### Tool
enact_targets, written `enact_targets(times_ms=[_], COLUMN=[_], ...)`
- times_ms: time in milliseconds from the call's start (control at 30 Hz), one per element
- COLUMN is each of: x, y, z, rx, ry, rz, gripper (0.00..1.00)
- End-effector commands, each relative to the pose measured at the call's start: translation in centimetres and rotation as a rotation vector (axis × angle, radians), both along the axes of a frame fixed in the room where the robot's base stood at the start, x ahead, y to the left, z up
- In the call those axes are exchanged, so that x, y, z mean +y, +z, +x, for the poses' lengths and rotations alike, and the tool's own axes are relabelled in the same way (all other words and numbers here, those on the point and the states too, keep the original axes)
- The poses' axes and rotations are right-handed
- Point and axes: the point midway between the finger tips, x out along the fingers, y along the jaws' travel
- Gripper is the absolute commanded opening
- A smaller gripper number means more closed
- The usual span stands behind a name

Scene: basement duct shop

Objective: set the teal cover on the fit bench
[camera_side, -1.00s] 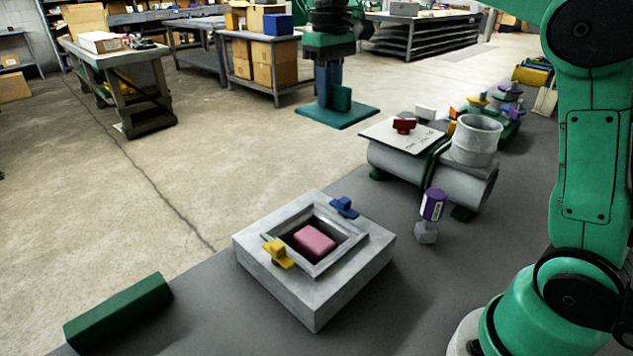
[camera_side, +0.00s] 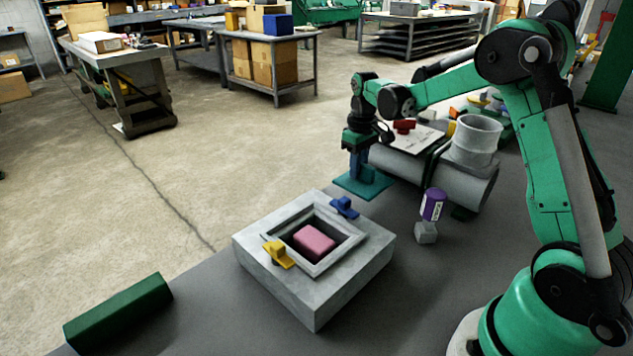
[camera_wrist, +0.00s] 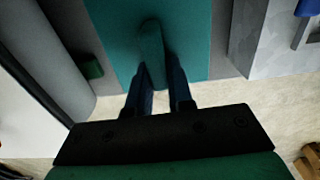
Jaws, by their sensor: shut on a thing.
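The teal cover (camera_side: 374,187) is a flat plate with an upright handle. My gripper (camera_side: 358,168) is shut on that handle and holds the plate roughly level. In the side view the cover is between the grey square box and the horizontal grey duct, near the far edge of the dark grey bench (camera_side: 440,290), which I take for the fit bench. In the wrist view the cover (camera_wrist: 195,40) lies below my gripper's fingers (camera_wrist: 158,85), with bench surface on both sides. I cannot tell whether it touches the bench.
The grey box (camera_side: 320,300) has a framed opening with a pink block (camera_side: 314,241), plus yellow (camera_side: 278,254) and blue (camera_side: 344,208) clamps. The grey duct (camera_side: 420,170) lies behind. A purple-topped piece (camera_side: 432,205) stands right. A green bar (camera_side: 118,312) lies at front left.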

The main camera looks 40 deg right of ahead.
Motion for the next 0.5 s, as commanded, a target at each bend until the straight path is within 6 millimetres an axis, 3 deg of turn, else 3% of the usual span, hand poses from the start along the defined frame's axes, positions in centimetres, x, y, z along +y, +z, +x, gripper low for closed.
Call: enact_targets(times_ms=[333,500], x=[0.0,0.0], y=[-4.2,-5.1], z=[0.0,0.0], rx=[0.0,0.0], ry=[0.0,0.0], rz=[0.0,0.0], gripper=[0.0,0.0])
